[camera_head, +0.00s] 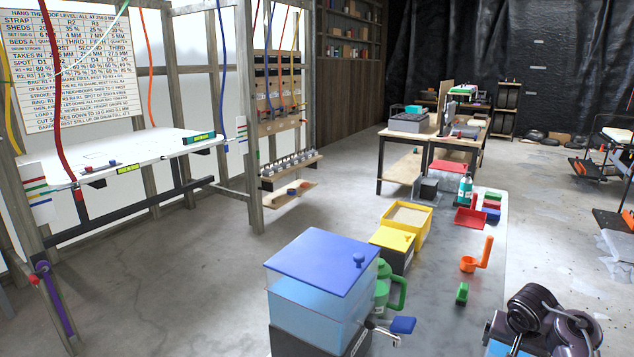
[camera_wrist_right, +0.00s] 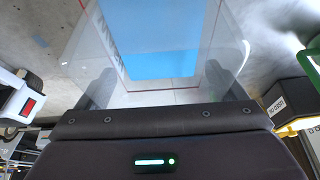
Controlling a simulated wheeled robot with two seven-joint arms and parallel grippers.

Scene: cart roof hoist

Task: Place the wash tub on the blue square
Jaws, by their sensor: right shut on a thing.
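My right gripper (camera_wrist_right: 160,88) is shut on a clear-walled tub (camera_wrist_right: 235,52) with mirrored dark lettering on its side, which I take as the wash tub. A flat blue area (camera_wrist_right: 170,40) shows through the clear walls. I cannot tell whether it is the blue square below or something in the tub, nor whether the tub touches a surface. In the head view my right arm is at the lower right, and a small blue patch (camera_head: 500,349) shows beside it at the bottom edge. My left gripper is not in view.
A tank with a blue lid (camera_head: 322,262) and a tap stands at the near end of a grey bench (camera_head: 435,300). A green jug (camera_head: 390,285), yellow bins (camera_head: 407,222) and an orange holder (camera_head: 478,258) are on it. A timber frame with hanging straps stands left. Open floor (camera_head: 200,270) lies between.

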